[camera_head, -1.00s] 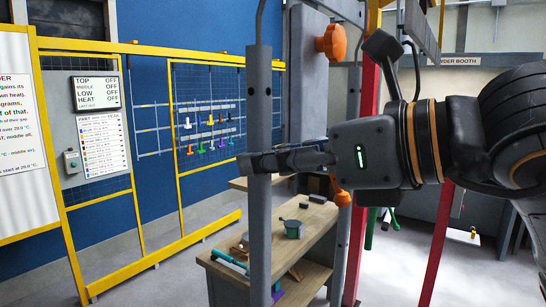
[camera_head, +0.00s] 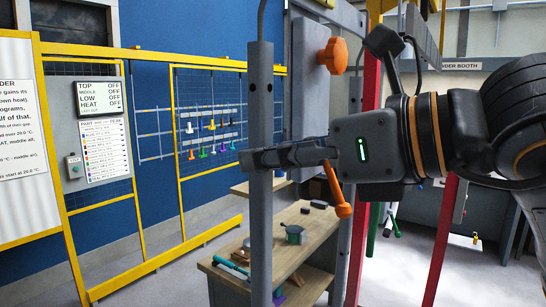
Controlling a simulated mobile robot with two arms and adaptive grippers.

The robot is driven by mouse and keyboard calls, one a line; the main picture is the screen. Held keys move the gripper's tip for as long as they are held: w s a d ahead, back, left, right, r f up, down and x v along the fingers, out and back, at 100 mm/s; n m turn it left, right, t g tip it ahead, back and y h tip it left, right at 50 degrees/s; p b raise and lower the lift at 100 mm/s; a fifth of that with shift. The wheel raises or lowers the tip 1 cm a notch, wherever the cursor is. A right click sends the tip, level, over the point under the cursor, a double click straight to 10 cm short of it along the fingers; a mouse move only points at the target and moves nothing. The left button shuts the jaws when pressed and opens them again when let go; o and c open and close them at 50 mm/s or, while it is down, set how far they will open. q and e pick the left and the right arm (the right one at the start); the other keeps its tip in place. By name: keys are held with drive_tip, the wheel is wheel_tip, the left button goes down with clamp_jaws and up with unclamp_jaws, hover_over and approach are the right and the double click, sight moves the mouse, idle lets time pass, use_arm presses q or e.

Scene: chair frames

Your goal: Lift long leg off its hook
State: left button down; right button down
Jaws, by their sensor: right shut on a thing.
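The long leg (camera_head: 261,110) is a grey upright square tube with dark holes near its top. It hangs in the middle of the head view, and a thin grey hook (camera_head: 260,20) shows above its top end. I cannot tell whether the two still touch. My right gripper (camera_head: 262,158) comes in from the right and is shut around the leg below its upper holes. The leg's lower end runs out of view at the bottom. My left gripper is not in view.
A wooden bench (camera_head: 313,222) with a small green-grey pot (camera_head: 294,234) stands behind the leg. An orange knob (camera_head: 333,56) on a grey panel and a red post (camera_head: 441,240) are near my right arm. A yellow-framed wall rack (camera_head: 208,140) stands at left. Floor between is clear.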

drive_tip(key=shift+r, duration=0.35)
drive_tip(key=shift+s+d, duration=0.1)
drive_tip(key=shift+d, duration=0.05)
idle(0.4)
drive_tip(key=shift+s+d+b, duration=0.45)
drive_tip(key=shift+s+d, duration=0.35)
drive_tip(key=shift+d, duration=0.25)
drive_tip(key=v, duration=0.5)
drive_tip(key=shift+d+b, duration=0.1)
drive_tip(key=shift+b, duration=0.25)
drive_tip(key=shift+f, duration=0.1)
idle(0.4)
